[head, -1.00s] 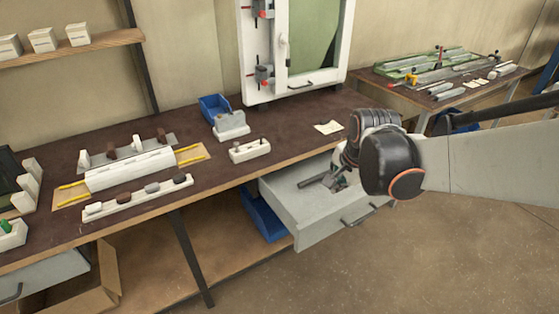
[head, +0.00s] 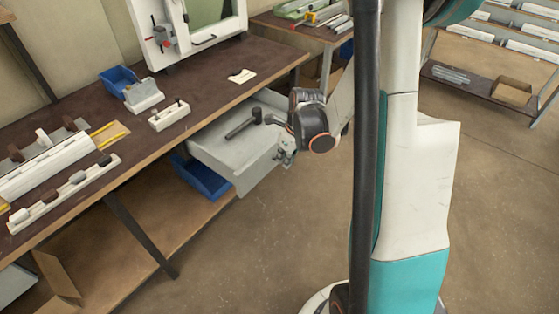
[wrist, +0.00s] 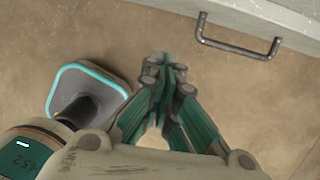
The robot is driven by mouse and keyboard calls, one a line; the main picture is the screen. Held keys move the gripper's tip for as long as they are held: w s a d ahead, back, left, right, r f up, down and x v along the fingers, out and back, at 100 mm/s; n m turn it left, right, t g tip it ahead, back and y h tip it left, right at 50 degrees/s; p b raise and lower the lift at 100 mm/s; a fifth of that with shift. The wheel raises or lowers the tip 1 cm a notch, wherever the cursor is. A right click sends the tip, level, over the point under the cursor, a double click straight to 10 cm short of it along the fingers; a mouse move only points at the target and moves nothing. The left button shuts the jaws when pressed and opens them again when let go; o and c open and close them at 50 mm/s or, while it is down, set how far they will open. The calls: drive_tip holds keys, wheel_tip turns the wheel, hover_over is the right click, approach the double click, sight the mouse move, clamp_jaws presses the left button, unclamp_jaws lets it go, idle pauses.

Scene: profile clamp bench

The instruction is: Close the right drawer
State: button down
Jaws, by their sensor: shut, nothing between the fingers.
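The right drawer (head: 222,150) is grey and stands pulled out from under the bench, with a dark hammer-like tool (head: 243,124) inside. Its front (wrist: 285,14) and dark bar handle (wrist: 238,47) show at the upper right of the wrist view. My gripper (head: 285,158) is in front of the drawer's right part in the head view, partly covering its front. In the wrist view my gripper (wrist: 165,68) has its fingers together and empty, pointing toward the drawer front. It is apart from the handle, to its left, with floor showing around the tips.
The brown bench top (head: 205,85) above the drawer carries a white block (head: 169,115) and a blue bin (head: 119,79). Another blue bin (head: 203,178) sits on the lower shelf beneath the drawer. Bare floor (head: 255,245) lies in front of the bench.

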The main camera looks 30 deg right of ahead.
sight(271, 166)
drive_tip(key=shift+w+a+f+b, duration=0.35)
drive_tip(key=shift+w+f+b, duration=0.35)
drive_tip(key=shift+w+f, duration=0.4)
drive_tip(key=shift+w+a+f+b, duration=0.3)
drive_tip(key=shift+w+f+b, duration=0.45)
drive_tip(key=shift+f, duration=0.7)
drive_tip(key=shift+w+a+f+b, duration=0.35)
drive_tip(key=shift+w+f+b, duration=0.35)
drive_tip(key=shift+w+f, duration=0.4)
drive_tip(key=shift+s+f, duration=0.15)
